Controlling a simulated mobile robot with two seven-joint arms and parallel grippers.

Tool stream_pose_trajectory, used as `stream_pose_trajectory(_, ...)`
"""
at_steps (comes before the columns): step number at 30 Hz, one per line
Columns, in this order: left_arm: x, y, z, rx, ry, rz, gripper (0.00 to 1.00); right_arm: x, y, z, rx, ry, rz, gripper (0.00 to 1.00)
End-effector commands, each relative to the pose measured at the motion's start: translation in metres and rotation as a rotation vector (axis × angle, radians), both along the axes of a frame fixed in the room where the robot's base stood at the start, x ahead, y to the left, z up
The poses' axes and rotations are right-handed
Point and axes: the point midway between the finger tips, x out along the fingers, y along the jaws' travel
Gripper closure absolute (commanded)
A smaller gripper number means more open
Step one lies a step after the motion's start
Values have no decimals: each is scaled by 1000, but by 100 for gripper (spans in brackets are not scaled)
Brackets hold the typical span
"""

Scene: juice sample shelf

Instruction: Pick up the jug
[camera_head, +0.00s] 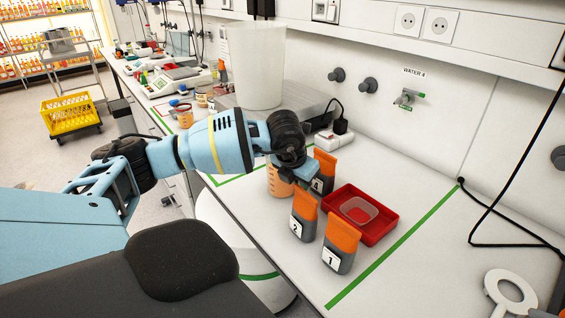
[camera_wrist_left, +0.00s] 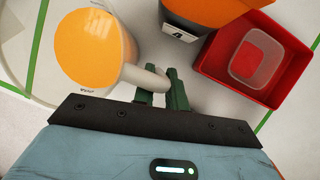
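The jug (camera_wrist_left: 92,46) holds orange liquid and stands at the left of the left wrist view. Its pale handle (camera_wrist_left: 146,77) points toward my left gripper. In the head view the jug (camera_head: 278,183) is on the white bench, partly hidden by my left gripper (camera_head: 300,176). In the left wrist view the green fingers of that gripper (camera_wrist_left: 164,92) are close together with the handle between them, so it looks shut on the handle. The jug looks upright. My right gripper is not in view.
Orange-and-grey numbered packs stand close by: pack 2 (camera_head: 303,216), pack 1 (camera_head: 340,246) and another (camera_head: 324,168) behind the gripper. A red tray (camera_head: 378,229) with a clear container (camera_head: 358,210) is to the right. A large white container (camera_head: 257,62) stands behind. The right bench is mostly clear.

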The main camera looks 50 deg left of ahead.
Motion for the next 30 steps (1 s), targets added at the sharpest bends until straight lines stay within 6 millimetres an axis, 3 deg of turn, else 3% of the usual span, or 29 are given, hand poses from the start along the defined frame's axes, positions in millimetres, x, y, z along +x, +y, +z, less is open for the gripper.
stream_pose_trajectory(14,1,0,4,0,-2,0,100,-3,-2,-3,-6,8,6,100)
stream_pose_trajectory(22,1,0,39,0,-6,-1,100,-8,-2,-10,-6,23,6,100)
stream_pose_trajectory(30,-44,31,38,7,4,3,100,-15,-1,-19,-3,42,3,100)
